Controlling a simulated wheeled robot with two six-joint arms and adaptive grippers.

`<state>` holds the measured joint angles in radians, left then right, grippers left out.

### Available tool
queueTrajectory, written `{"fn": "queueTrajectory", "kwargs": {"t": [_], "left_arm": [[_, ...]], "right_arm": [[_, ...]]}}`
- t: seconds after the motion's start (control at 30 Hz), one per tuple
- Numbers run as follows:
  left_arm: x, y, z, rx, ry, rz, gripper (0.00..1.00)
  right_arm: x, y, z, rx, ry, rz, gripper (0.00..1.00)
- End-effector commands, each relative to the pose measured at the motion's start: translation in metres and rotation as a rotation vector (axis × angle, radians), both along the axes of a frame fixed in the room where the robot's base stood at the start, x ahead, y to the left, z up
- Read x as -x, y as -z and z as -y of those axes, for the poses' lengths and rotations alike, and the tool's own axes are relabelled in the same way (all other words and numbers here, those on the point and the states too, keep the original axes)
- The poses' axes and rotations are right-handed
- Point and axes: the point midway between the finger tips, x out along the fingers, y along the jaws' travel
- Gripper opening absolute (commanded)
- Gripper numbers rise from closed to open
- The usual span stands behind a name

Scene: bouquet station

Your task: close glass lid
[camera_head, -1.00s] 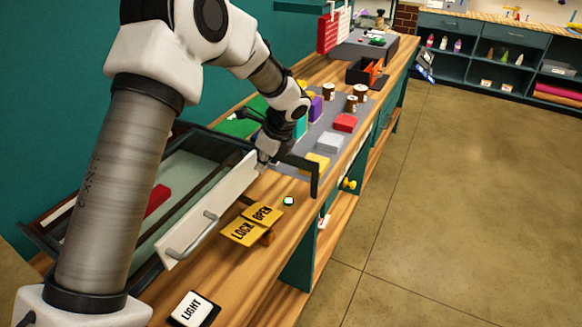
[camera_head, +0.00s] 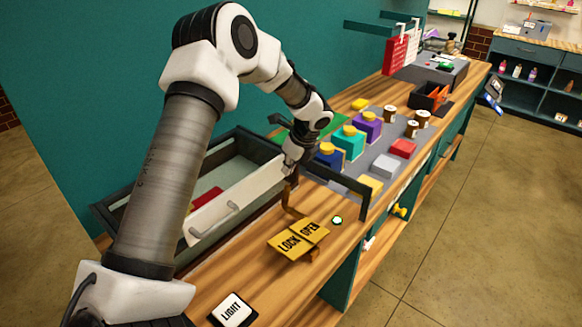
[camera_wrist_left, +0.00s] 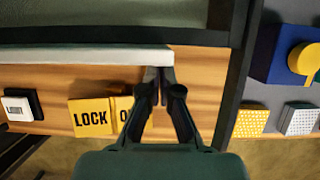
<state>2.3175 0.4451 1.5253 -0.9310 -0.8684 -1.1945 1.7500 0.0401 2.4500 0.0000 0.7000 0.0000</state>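The dark-framed case (camera_head: 108,212) stands at the left of the bench. Its white front panel (camera_head: 215,208) has a grey handle. A dark bar (camera_head: 335,178) runs off the case's right end; I cannot tell whether it is the glass lid's frame. The glass itself is hard to make out. My left gripper (camera_head: 290,170) is at the right end of the white panel. In the left wrist view, the gripper's tips (camera_wrist_left: 159,76) are together beside the white panel's edge (camera_wrist_left: 85,55), left of a dark frame bar (camera_wrist_left: 240,95). My right gripper is not in view.
A yellow LOCK/OPEN plate (camera_head: 298,240) and a LIGHT switch (camera_head: 233,310) lie in front of the case. Blue, teal and purple blocks with yellow caps (camera_head: 349,140) stand on a grey mat behind the bar. A red thing (camera_head: 207,197) lies inside the case.

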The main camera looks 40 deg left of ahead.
Motion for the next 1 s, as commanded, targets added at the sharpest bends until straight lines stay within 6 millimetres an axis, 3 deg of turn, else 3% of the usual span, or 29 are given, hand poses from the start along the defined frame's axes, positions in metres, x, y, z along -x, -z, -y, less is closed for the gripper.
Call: {"fn": "queueTrajectory", "kwargs": {"t": [0.13,0.27,0.3,0.5,0.7,1.0], "left_arm": [[-0.003,-0.005,0.009,-0.006,0.003,0.002,0.00],[-0.005,-0.006,0.031,-0.007,0.003,-0.001,0.00],[-0.007,-0.009,0.037,-0.007,0.002,0.004,0.00],[-0.008,-0.060,0.058,-0.006,-0.001,0.006,0.00],[-0.007,-0.090,0.070,-0.004,-0.001,0.002,0.00],[-0.007,-0.094,0.071,-0.003,-0.002,0.000,0.00]], "right_arm": [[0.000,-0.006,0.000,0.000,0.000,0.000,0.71],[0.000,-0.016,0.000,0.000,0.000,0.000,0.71],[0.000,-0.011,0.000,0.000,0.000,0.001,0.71],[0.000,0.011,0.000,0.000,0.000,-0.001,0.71],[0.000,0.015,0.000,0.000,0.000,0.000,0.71],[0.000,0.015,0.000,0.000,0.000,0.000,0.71]]}}
